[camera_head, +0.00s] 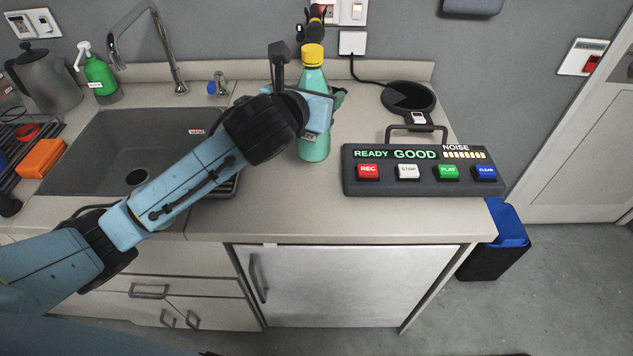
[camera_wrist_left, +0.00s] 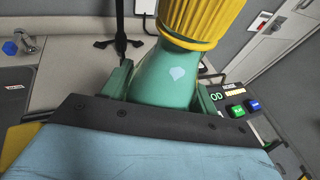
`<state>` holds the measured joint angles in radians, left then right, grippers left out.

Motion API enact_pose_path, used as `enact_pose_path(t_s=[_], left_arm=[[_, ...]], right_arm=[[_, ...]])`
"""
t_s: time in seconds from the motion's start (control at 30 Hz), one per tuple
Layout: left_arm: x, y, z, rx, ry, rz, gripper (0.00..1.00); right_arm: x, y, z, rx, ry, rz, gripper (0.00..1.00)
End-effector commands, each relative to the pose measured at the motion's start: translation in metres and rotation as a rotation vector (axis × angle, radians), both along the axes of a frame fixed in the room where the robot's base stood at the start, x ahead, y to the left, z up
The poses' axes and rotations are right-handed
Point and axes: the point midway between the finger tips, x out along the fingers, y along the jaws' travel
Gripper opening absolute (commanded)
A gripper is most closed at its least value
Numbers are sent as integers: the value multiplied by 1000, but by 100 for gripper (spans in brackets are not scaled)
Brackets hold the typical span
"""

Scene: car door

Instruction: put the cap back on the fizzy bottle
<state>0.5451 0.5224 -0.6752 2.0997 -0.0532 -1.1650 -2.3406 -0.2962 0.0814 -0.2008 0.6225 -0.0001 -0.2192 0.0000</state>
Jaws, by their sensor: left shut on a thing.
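The green fizzy bottle (camera_head: 313,143) is upright at the back of the worktop, right of the sink. A ribbed yellow cap (camera_head: 312,55) sits on its top; I cannot tell how tightly it is screwed on. My left gripper (camera_head: 320,106) is shut around the bottle below the cap, hiding part of its side. In the left wrist view the bottle (camera_wrist_left: 165,80) stands between the two green fingers, with the yellow cap (camera_wrist_left: 195,22) above them covering the mouth. My right gripper is not in view.
A dark control box (camera_head: 420,190) with coloured buttons stands right of the bottle. Behind it is a round black pad (camera_head: 425,98) with a cable. A dark upright stand (camera_wrist_left: 112,25) stands behind the bottle.

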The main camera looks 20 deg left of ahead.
Motion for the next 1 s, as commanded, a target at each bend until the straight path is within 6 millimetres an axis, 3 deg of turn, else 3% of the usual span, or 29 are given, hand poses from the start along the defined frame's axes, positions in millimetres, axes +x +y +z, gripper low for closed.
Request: enact_pose_path(t_s=[0.1, 0.43, 0.8, 1.0], left_arm=[[7, -5, 10, 0, -6, -13, 0], [8, -5, 9, 0, -5, -15, 0], [7, -5, -47, -2, -2, -14, 0], [8, -5, -53, -1, -7, -14, 0]], right_arm=[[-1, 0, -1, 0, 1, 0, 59], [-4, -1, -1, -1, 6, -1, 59], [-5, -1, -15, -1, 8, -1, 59], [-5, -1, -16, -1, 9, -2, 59]])
